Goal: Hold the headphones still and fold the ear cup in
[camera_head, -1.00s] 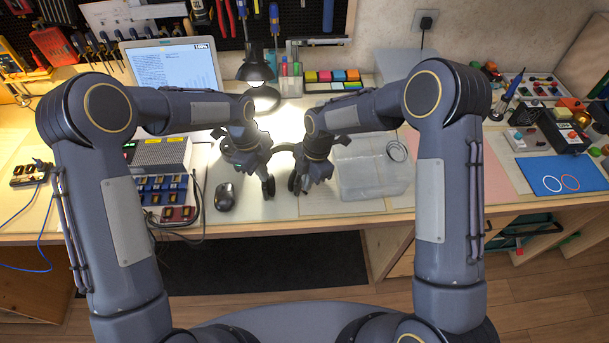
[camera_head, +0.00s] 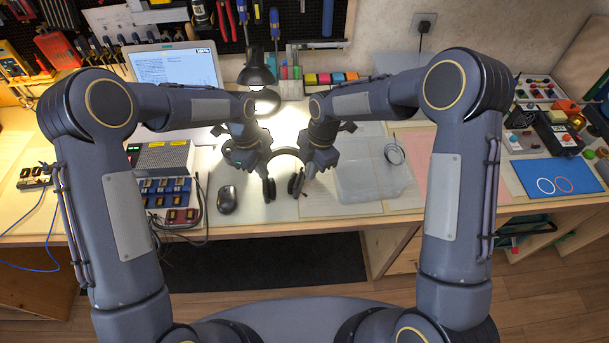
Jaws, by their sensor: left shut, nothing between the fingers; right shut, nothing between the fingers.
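My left gripper (camera_head: 260,172) is shut and empty, close against the left side of the headphones. My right gripper (camera_head: 309,173) is shut and empty, just right of the right ear cup. The fingertips are small and partly hidden, so I cannot tell whether either touches the headphones.
A clear plastic box (camera_head: 372,178) stands close to the right of my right gripper. A black mouse (camera_head: 227,199) and a box of batteries and chargers (camera_head: 165,190) are on the left. A black lamp (camera_head: 256,70) and a laptop (camera_head: 176,70) stand behind.

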